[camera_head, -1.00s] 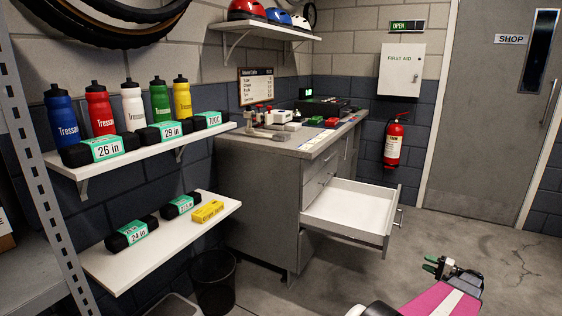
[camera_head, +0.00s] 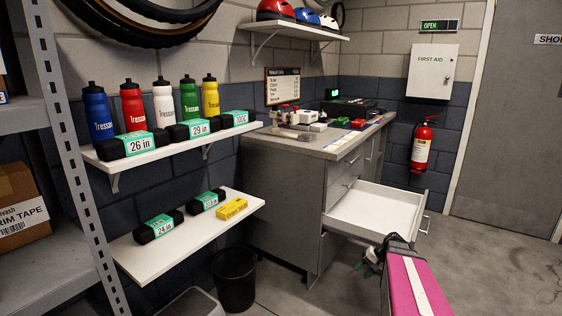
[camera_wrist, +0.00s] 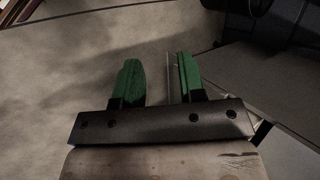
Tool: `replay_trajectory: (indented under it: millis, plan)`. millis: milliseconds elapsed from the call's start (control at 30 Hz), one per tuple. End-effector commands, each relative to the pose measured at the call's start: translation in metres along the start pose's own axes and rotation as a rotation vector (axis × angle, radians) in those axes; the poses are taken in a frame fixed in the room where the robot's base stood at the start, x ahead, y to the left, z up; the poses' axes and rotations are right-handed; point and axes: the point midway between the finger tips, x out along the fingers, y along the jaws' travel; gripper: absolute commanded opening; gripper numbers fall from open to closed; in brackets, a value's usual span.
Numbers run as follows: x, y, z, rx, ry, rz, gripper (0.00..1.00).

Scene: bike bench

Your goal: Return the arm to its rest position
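My gripper (camera_head: 368,262) hangs low in the head view, in front of and below the open drawer, at the end of my pink and white arm. Its green fingers are dark and partly hidden there. In the wrist view, the two green fingers of my gripper (camera_wrist: 160,80) stand apart, with nothing held between them. Bare grey floor (camera_wrist: 60,85) lies beyond the fingertips.
The white drawer (camera_head: 375,212) of the grey bench (camera_head: 285,215) is pulled out and looks empty. Shelves with bottles (camera_head: 163,103) and boxed tubes (camera_head: 158,226) are left. A black bin (camera_head: 234,280) stands below. Floor at right (camera_head: 500,265) is clear.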

Motion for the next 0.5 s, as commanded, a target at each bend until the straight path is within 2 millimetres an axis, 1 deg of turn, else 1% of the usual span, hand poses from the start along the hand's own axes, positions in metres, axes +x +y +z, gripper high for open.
replay_trajectory:
  millis: [33, 200, 500]
  plan:
    - [0.006, -0.014, 0.017, -0.028, -0.007, 0.049, 0.37]
    - [0.022, -0.044, 0.052, -0.113, -0.012, 0.220, 0.37]
    - [0.035, -0.088, 0.111, -0.289, 0.025, 0.494, 0.37]
